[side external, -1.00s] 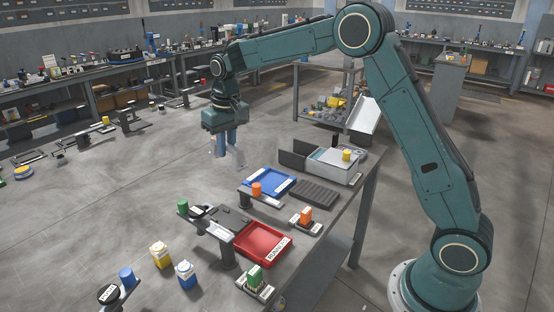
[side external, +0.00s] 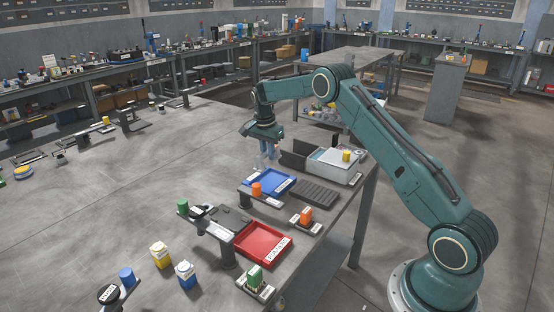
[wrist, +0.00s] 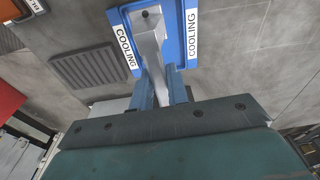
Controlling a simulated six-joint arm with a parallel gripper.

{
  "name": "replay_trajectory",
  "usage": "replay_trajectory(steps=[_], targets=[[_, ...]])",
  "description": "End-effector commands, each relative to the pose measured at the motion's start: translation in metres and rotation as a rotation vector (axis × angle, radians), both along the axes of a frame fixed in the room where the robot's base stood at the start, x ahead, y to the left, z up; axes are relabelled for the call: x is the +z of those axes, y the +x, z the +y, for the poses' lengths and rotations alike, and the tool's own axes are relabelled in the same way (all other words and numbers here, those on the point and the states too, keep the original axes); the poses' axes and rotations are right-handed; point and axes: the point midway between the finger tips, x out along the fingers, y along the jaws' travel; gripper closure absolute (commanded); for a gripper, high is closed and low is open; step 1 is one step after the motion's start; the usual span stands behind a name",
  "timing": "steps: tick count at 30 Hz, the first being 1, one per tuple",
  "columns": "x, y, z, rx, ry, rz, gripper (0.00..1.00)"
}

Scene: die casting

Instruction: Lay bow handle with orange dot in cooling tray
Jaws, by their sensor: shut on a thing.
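My gripper (side external: 267,158) has blue fingers and is shut on a silver metal bow handle (wrist: 151,42). In the wrist view the fingers (wrist: 161,88) hold the handle near one end, and its other end, with a small dark hole, points away over the blue cooling tray (wrist: 181,48). The tray bears two white COOLING labels. In the side view the blue cooling tray (side external: 272,184) lies on the grey table just below the gripper. Whether the handle touches the tray cannot be told. No orange dot shows on the visible side of the handle.
A dark ribbed rack (side external: 314,194) lies right of the tray. A grey box (side external: 330,168) stands behind it. A post with an orange knob (side external: 256,189) stands close at the tray's front left. A red tray (side external: 263,243) lies nearer the camera.

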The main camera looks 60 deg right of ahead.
Motion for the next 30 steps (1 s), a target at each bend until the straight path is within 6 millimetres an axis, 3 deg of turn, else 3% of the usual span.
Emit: replay_trajectory(steps=[16,30], targets=[[-0.008,0.000,-0.006,-0.038,-0.003,-0.003,1.00],[-0.035,-0.001,-0.006,-0.036,-0.002,-0.002,1.00]])
